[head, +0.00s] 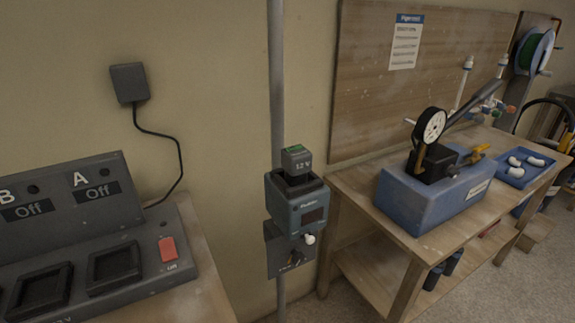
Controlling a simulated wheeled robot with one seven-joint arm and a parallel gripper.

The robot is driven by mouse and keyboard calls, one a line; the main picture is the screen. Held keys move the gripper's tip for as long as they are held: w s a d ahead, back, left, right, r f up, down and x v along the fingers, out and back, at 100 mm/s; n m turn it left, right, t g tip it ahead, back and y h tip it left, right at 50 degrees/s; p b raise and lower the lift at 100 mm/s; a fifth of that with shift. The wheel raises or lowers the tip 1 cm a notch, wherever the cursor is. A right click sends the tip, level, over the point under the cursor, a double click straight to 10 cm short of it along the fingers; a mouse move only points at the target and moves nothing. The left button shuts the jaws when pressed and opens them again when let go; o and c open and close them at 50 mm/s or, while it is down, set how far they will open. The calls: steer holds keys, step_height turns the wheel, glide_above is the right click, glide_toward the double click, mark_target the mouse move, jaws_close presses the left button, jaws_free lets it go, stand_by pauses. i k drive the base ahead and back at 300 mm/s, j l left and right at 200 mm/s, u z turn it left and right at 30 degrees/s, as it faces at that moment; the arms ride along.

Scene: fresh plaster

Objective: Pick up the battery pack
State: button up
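The battery pack (297,158) appears to be the small grey block marked "12 V" with a green patch on top. It sits upright in the top of a grey-blue device (297,215) fixed to a vertical pole, in the middle of the head view. The pack's lower part is hidden inside the device. The device has a dark window on its front and a lower box (290,253) with a white knob. My gripper is not in view.
At left, a dark console (95,293) with two square wells, "A" and "B" Off panels and a red switch (168,249) stands on a bench. At right, a wooden workbench (352,187) holds a blue pump box (425,205) with a gauge and a blue tray (512,180).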

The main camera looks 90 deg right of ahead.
mark_target(296, 161)
steer(key=k+l+u, duration=0.15)
steer(key=u, duration=0.2)
steer(key=k+u, duration=0.75)
steer(key=k, duration=0.85)
steer(key=k+j, duration=0.15)
steer(key=k, duration=0.65)
steer(key=k+j, duration=0.1)
steer(key=k, duration=0.75)
